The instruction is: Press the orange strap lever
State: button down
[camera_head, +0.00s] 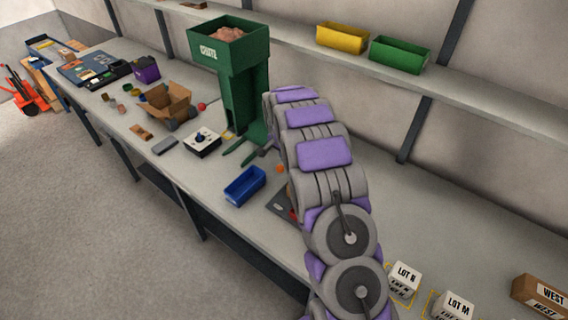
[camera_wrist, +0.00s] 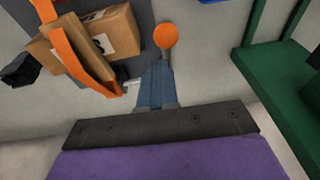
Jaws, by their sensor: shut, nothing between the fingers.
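In the wrist view, an orange round knob (camera_wrist: 166,36), apparently the lever's end, shows just beyond the tips of my gripper (camera_wrist: 162,68). The blue-grey fingers are shut together and empty. I cannot tell whether they touch the knob. A cardboard box (camera_wrist: 112,32) with an orange strap (camera_wrist: 72,52) around it lies on a dark plate to the left. In the head view, a small orange spot (camera_head: 280,169), likely the knob, shows beside my arm. My arm hides the box and strap there.
A green crate stand (camera_head: 240,95) rises behind my gripper, and its green base shows at right in the wrist view (camera_wrist: 275,75). A blue bin (camera_head: 245,186) and a joystick box (camera_head: 202,142) stand to the left. White lot blocks (camera_head: 404,281) are at the lower right.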

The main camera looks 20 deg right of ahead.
jog(key=v, duration=0.5)
jog(key=shift+a, duration=0.35)
jog(key=shift+d, duration=0.15)
jog(key=shift+w, duration=0.1)
jog(key=w+d+r+g+y+p, duration=0.2)
jog(key=w+d+r+y+p, duration=0.1)
jog(key=d, duration=0.3)
jog(key=shift+w+d+r+p, duration=0.35)
jog(key=shift+w+r+p, duration=0.2)
jog(key=shift+w, duration=0.2)
dwell(0.4)
